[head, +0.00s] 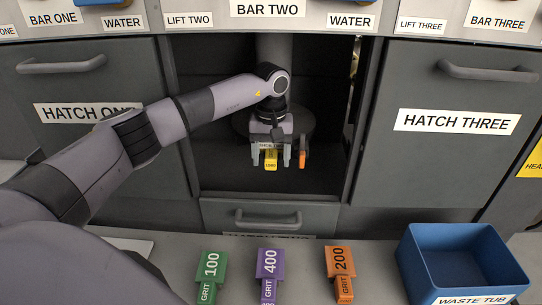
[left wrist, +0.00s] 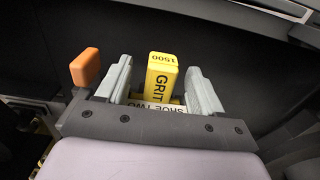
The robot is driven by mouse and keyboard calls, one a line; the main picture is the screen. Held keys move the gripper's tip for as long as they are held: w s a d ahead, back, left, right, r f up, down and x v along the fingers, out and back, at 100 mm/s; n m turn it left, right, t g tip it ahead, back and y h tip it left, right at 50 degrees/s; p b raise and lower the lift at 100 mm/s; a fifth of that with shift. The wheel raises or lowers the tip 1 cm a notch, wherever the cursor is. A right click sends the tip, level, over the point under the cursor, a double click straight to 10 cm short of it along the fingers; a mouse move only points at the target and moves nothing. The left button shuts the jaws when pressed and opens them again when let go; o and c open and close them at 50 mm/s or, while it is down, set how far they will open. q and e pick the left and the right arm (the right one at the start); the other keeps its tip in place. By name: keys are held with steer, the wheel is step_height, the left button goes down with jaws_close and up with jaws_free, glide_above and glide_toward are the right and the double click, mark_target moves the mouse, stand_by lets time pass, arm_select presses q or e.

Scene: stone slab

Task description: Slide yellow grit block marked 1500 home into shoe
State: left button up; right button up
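The yellow grit block (head: 271,162), marked 1500, is inside the open middle hatch; in the left wrist view the yellow block (left wrist: 161,78) shows its number and GRIT face. My left gripper (head: 271,158) reaches into the hatch. In the left wrist view my left gripper (left wrist: 161,88) has a finger on each side of the block, with dark gaps between, so it is open around it. The shoe's label (left wrist: 185,108), reading SHOE TWO, shows at the block's near end. My gripper body hides most of the shoe; I cannot tell how deep the block sits. My right gripper is out of view.
An orange piece (head: 302,158) stands just right of the left gripper. The hatch's side walls flank my arm. In front lie a green block (head: 211,270), a purple block (head: 269,268), an orange block marked 200 (head: 341,270) and a blue waste tub (head: 425,275).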

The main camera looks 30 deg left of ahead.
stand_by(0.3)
arm_select(q)
steer(key=shift+r, duration=0.65)
step_height(320, 180, up, 6)
steer(key=shift+f, duration=0.1)
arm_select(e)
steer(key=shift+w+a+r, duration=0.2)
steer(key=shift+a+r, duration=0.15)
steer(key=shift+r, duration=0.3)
